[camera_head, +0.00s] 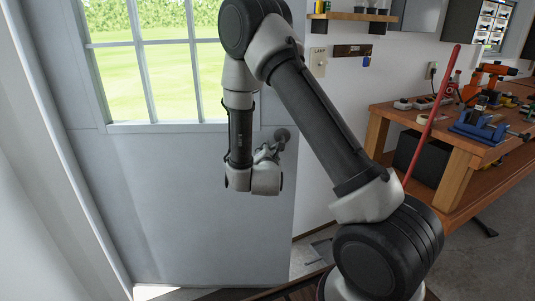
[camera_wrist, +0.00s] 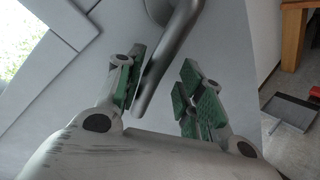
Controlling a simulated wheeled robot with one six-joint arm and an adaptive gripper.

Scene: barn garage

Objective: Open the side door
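The side door (camera_head: 190,210) is pale grey with a paned window in its upper half. Its dark metal handle (camera_head: 282,135) sits near the door's right edge, partly hidden by my gripper. My gripper (camera_head: 269,152) is at the handle. In the wrist view, the handle's lever (camera_wrist: 166,62) reaches down between the two green-padded fingers of my gripper (camera_wrist: 160,92). The fingers are apart. The lever lies close to the left finger, with a clear gap to the right finger. I cannot tell whether the lever touches the left pad.
A wooden workbench (camera_head: 455,163) with tools and a blue vise (camera_head: 480,125) stands at the right. A red pole (camera_head: 432,115) leans near it. A small shelf (camera_head: 354,16) hangs on the wall. A bright patch (camera_head: 152,292) lies on the floor at the door's lower left.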

